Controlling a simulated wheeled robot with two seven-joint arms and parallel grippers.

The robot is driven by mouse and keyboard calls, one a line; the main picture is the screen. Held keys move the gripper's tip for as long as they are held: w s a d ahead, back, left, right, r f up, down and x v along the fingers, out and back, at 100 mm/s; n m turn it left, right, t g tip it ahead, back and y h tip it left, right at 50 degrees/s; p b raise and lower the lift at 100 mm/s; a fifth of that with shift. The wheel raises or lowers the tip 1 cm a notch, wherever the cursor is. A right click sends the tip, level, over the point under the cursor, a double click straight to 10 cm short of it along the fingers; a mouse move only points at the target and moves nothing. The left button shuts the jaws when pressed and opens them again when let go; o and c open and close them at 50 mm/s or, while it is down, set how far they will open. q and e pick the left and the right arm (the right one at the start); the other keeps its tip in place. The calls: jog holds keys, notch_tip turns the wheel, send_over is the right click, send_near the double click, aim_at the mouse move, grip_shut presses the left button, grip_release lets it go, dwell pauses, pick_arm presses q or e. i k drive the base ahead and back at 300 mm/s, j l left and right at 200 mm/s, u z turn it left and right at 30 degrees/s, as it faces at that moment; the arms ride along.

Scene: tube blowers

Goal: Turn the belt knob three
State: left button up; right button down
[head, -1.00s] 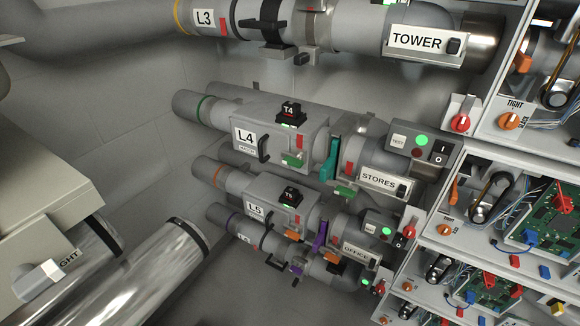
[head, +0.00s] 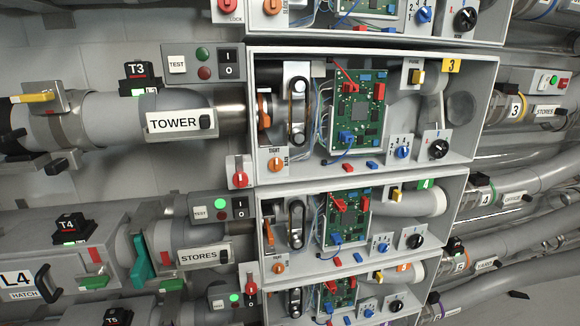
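The open grey box of unit three, with a yellow "3" plate (head: 452,66), stands in the upper middle of the head view. The belt knob (head: 275,165) is a small orange knob on the box's lower left front, with TIGHT printed above it and SLACK beside it. Its exact pointing direction is too small to tell. A dark belt loop (head: 298,108) runs upright round two pulleys inside the box, above and right of the knob. Neither of my grippers is in view.
A similar box with a green "4" plate (head: 426,184) sits below, with its own orange knob (head: 278,267). A red switch (head: 240,172) is just left of the knob. A green circuit board (head: 357,115), blue dial (head: 402,152) and black dial (head: 438,149) are to the right.

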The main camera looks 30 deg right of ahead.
aim_at(274, 164)
jog(key=z, duration=0.9)
